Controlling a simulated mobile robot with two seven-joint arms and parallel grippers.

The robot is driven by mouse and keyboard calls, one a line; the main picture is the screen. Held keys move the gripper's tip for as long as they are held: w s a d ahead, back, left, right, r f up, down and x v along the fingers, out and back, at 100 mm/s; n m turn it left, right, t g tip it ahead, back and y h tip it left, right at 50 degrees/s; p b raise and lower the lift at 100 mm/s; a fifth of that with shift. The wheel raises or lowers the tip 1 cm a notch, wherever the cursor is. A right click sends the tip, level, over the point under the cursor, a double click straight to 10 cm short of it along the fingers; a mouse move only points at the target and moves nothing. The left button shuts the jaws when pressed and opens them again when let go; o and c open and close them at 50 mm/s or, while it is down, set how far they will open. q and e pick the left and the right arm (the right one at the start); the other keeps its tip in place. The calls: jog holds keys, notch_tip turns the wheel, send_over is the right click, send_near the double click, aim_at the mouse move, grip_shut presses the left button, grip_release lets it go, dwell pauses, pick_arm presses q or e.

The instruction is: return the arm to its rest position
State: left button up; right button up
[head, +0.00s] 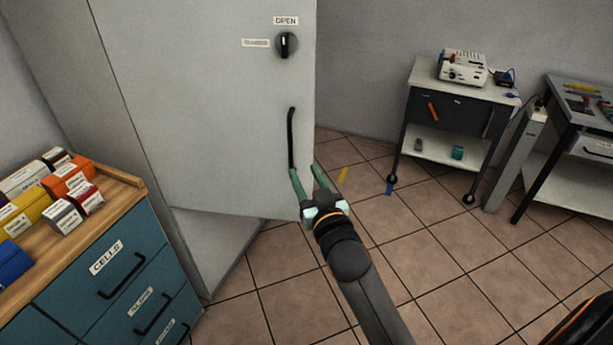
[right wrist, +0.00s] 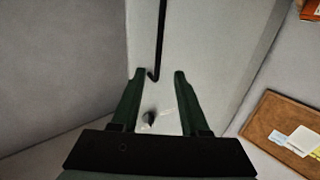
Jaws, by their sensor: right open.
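My right gripper (head: 306,180) is open, with two green fingers spread apart. In the head view it is just below the lower end of the black bar handle (head: 291,138) on the grey cabinet door (head: 220,110). The right wrist view shows the same fingers (right wrist: 158,85) open with nothing between them held; the handle (right wrist: 161,40) ends just beyond their tips. I cannot tell whether a finger touches the handle. The door stands ajar from the cabinet. My left gripper is not in view.
A teal drawer unit (head: 85,280) with several boxes on top stands at the left. A wheeled cart (head: 460,110) and a workbench (head: 570,105) stand at the right. A knob (head: 286,45) is on the door. Tiled floor (head: 420,240) between is mostly clear.

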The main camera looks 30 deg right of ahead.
dwell(0.4)
jog(key=s+a+f+n+g+y, duration=0.1)
jog(key=s+a+f+g, duration=0.1)
jog(key=s+f, duration=0.6)
jog(key=s+a+f+n+g+y, duration=0.1)
jog(key=s+a+f+g+y, duration=0.1)
jog(key=s+f, duration=0.6)
jog(key=s+a+f+n+g+y, duration=0.1)
jog(key=s+a+f+g, duration=0.3)
jog(key=s+f, duration=0.4)
notch_tip(320, 180, down, 5)
jog(key=shift+s+a+f+n+g+y, duration=0.2)
jog(key=shift+n+g+y, duration=0.15)
jog(key=shift+y, duration=0.25)
